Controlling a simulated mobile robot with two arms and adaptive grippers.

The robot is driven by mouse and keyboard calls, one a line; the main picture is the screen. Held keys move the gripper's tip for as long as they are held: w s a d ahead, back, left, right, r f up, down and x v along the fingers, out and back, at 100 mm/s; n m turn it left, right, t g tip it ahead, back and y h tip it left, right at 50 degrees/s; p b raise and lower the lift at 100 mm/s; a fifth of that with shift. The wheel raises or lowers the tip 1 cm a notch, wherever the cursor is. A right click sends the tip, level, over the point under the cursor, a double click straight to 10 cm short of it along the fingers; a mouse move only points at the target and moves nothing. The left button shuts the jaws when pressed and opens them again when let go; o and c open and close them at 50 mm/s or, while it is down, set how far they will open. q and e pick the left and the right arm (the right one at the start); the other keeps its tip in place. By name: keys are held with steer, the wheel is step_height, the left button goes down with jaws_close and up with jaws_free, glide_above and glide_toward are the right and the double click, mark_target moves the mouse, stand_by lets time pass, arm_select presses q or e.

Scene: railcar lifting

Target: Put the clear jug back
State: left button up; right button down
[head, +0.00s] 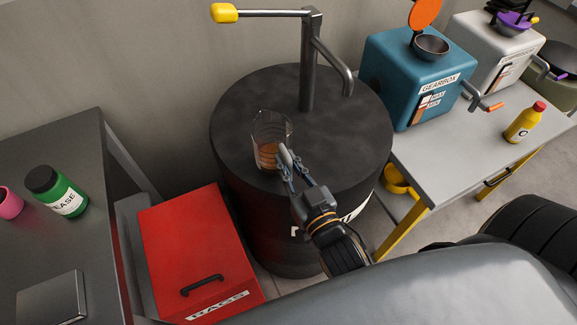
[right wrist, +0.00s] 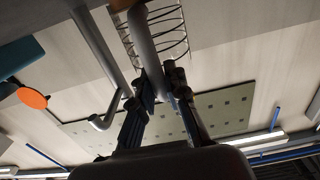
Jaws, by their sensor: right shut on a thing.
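The clear jug (head: 268,133) has amber liquid in its lower part. It stands upright on or just above the black drum's top (head: 345,150), left of the pump's spout; I cannot tell whether its base touches. My right gripper (head: 287,164) is shut on the jug's handle at its near right side. In the right wrist view the fingers (right wrist: 163,88) close around a grey curved bar (right wrist: 145,45), which looks like that handle. My left gripper is in no view.
A pump with a grey pipe (head: 308,70) and yellow-ended lever (head: 224,13) rises from the drum. A red rags bin (head: 190,245) and dark bench with a green grease jar (head: 67,195) are left. A grey table (head: 440,160) right holds a teal gearbox (head: 385,65) and yellow bottle (head: 524,124).

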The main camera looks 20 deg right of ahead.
steer(key=shift+f, duration=0.65)
steer(key=c, duration=1.4)
jaws_free()
steer(key=shift+f, duration=0.15)
steer(key=shift+o, duration=0.2)
steer(key=s+b, duration=0.2)
steer(key=s, duration=1)
steer(key=shift+d+b, duration=0.15)
steer(key=shift+b, duration=0.15)
